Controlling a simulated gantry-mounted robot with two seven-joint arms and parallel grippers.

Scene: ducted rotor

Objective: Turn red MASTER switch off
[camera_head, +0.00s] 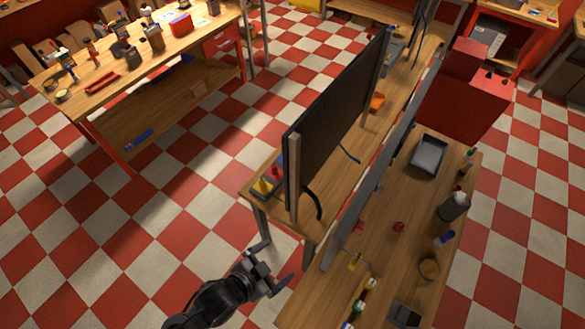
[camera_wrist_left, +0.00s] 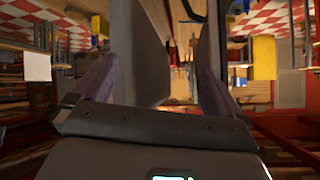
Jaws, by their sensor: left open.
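A small box with a red part (camera_head: 277,171) and a yellow part (camera_head: 262,186) sits at the near left end of the long wooden bench, beside the upright dark panel. The red part may be the MASTER switch; no label is readable and its position cannot be told. My left gripper (camera_head: 280,259) is open and empty, below and apart from the box, near the bench end. In the left wrist view my left gripper's fingers (camera_wrist_left: 156,75) stand apart, with grey upright panels beyond them. My right gripper is not in view.
The tall dark panel (camera_head: 335,110) stands on the bench behind the box. A second bench (camera_head: 400,265) at right holds a grey tray (camera_head: 428,156), bottles and small red pieces (camera_head: 398,227). A tool-covered workbench (camera_head: 140,65) stands at upper left. Checkered floor left of my gripper is clear.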

